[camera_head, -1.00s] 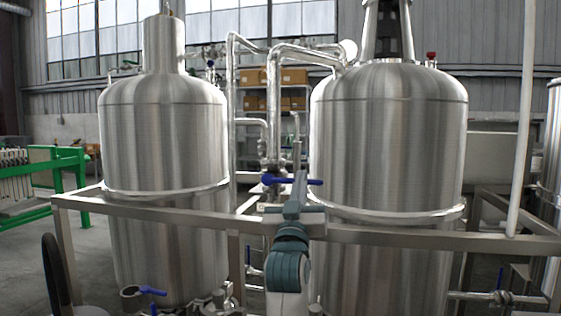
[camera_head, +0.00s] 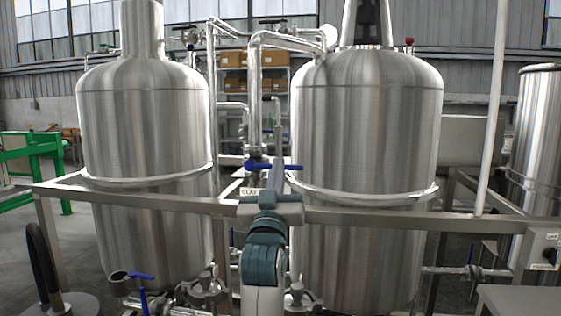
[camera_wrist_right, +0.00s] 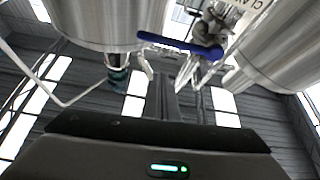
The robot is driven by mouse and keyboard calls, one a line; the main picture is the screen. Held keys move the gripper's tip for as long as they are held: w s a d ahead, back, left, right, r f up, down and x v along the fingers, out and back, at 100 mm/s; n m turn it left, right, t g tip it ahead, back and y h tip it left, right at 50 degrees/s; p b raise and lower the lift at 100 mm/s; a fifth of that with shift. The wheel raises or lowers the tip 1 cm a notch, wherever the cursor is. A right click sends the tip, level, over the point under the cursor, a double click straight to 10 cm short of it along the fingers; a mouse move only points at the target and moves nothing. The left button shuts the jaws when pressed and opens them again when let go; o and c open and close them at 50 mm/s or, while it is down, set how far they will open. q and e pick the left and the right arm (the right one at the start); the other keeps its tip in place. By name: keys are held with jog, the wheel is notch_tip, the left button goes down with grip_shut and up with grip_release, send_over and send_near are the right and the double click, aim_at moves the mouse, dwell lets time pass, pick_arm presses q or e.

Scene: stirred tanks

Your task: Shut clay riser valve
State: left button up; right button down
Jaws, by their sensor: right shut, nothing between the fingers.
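The clay riser valve has a blue lever handle (camera_head: 285,167) that lies crosswise, with its hub at the left end. A label reading "CLAY" (camera_head: 250,191) is just below it. In the right wrist view the blue handle (camera_wrist_right: 180,43) runs across the top middle, with part of the label at the upper right. My right gripper (camera_head: 278,172) is shut and empty, pointing up at the handle from the near side. Its tips overlap the handle in the head view; I cannot tell whether they touch. My left gripper is out of view.
Two large steel tanks (camera_head: 145,120) and (camera_head: 365,120) flank the pipes. A steel frame rail (camera_head: 350,220) crosses in front, under my right arm. Another blue-handled valve (camera_head: 141,276) is low at left. A switch box (camera_head: 543,252) is at the right edge.

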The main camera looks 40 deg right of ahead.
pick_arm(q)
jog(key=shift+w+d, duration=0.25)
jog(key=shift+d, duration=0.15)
pick_arm(e)
jog(key=shift+v, duration=2.35)
jog(key=shift+a, duration=0.1)
jog(key=shift+w, duration=0.1)
